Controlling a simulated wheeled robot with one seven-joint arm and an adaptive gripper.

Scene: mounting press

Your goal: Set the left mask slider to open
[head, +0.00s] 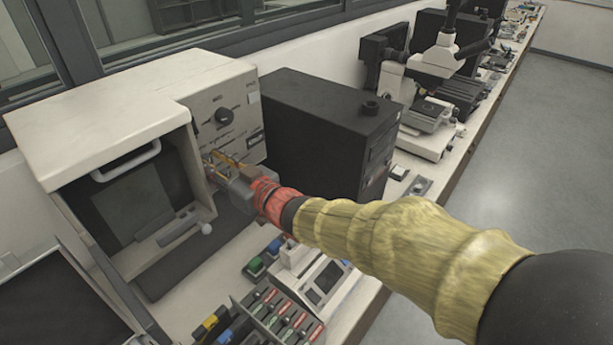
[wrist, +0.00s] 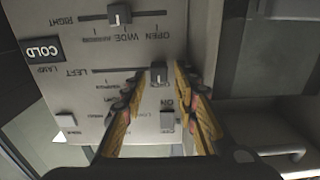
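The left mask slider is a small grey knob (wrist: 158,73) on a horizontal slot in the pale control panel, seen upside down in the wrist view. The word LEFT is by its slot. The knob sits at the slot's right end in that view, by the partly hidden OPEN label. My gripper (wrist: 160,76) is open, with one yellow-and-black finger on each side of the knob and gaps visible between. In the head view my gripper (head: 226,163) reaches the machine's front panel and hides the sliders there.
The RIGHT slider knob (wrist: 120,14) stands near WIDE. In the head view a black box (head: 325,125) stands right of the machine (head: 130,95).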

